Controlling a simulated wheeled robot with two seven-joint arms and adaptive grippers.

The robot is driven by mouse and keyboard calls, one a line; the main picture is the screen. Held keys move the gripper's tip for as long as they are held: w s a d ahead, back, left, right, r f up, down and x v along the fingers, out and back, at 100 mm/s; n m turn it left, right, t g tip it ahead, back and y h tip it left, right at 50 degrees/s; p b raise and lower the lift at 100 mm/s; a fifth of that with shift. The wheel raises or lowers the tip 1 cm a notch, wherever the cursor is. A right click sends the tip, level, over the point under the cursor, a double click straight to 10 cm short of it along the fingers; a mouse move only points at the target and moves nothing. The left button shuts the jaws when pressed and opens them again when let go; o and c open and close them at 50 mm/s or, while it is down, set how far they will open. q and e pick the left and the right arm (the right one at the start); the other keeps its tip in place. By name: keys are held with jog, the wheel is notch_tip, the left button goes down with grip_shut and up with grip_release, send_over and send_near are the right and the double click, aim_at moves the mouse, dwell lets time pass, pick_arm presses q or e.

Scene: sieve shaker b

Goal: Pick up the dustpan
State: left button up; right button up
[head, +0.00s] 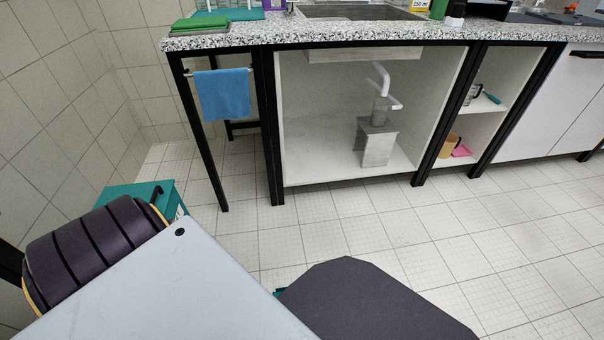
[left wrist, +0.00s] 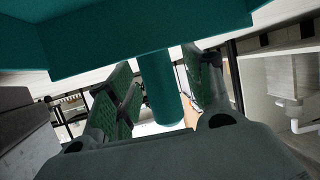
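The teal dustpan fills the top of the left wrist view, with its broad pan (left wrist: 130,35) across the picture and a round handle (left wrist: 160,88) running down from it. My left gripper (left wrist: 162,90) has one finger on each side of the handle. Thin gaps seem to show between the fingers and the handle, so the fingers look open around it. Contact is hard to judge here. In the head view a small teal edge (head: 280,292) shows beside a dark part of mine; most of that thing is hidden. My right gripper is in neither view.
Ahead is a speckled counter (head: 330,35) with black legs, a blue towel (head: 222,94) and an open sink cabinet (head: 320,150). The tiled floor at right is clear.

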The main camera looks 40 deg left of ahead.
pick_arm(q)
jog(key=c, duration=0.9)
grip_shut()
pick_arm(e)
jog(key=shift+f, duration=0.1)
pick_arm(q)
jog(key=shift+r, duration=0.15)
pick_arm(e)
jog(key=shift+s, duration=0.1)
